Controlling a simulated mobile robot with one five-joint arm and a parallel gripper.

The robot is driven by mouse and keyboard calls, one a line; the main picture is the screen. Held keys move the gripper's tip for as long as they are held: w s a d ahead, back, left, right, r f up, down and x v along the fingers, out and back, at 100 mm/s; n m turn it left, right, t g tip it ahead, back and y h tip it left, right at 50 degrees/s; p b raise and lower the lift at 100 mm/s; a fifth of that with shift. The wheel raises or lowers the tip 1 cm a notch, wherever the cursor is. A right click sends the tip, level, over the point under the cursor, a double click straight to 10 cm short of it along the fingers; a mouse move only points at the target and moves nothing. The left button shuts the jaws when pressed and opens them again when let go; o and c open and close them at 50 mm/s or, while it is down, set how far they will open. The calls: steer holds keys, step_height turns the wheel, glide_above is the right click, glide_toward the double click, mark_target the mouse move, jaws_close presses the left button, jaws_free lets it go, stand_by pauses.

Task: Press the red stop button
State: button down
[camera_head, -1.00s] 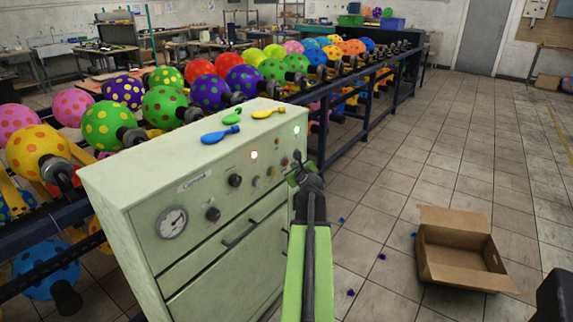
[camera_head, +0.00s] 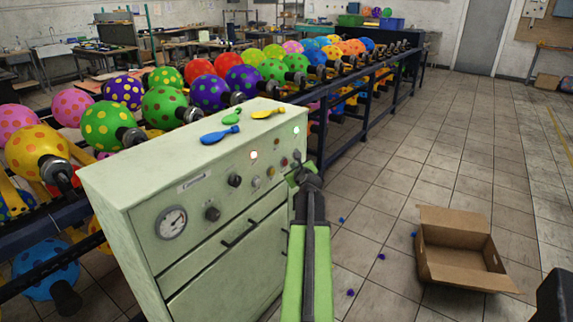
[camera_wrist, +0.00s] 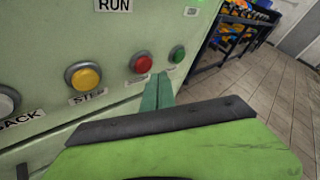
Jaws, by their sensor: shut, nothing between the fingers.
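The red button (camera_wrist: 141,63) sits on the pale green control panel, between the yellow button (camera_wrist: 84,77) and the green button (camera_wrist: 178,54) in the wrist view. My gripper (camera_wrist: 160,78) is shut and empty. Its green fingertips point at the panel, just below and right of the red button; I cannot tell whether they touch the panel. In the head view my gripper (camera_head: 294,170) is at the right end of the control cabinet (camera_head: 160,195). The red button also shows small there (camera_head: 277,155), left of the gripper. The label under it is partly hidden.
A white button (camera_wrist: 8,102) is left of the yellow one. Deflated balloons (camera_head: 219,134) lie on the cabinet top. A rack of spotted balloons (camera_head: 208,92) runs behind.

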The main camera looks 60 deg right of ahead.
steer(key=shift+w, duration=0.45)
steer(key=shift+w, duration=0.55)
stand_by(0.6)
steer(key=shift+s, duration=1)
steer(key=s, duration=0.6)
steer(key=shift+a+f, duration=0.1)
stand_by(0.4)
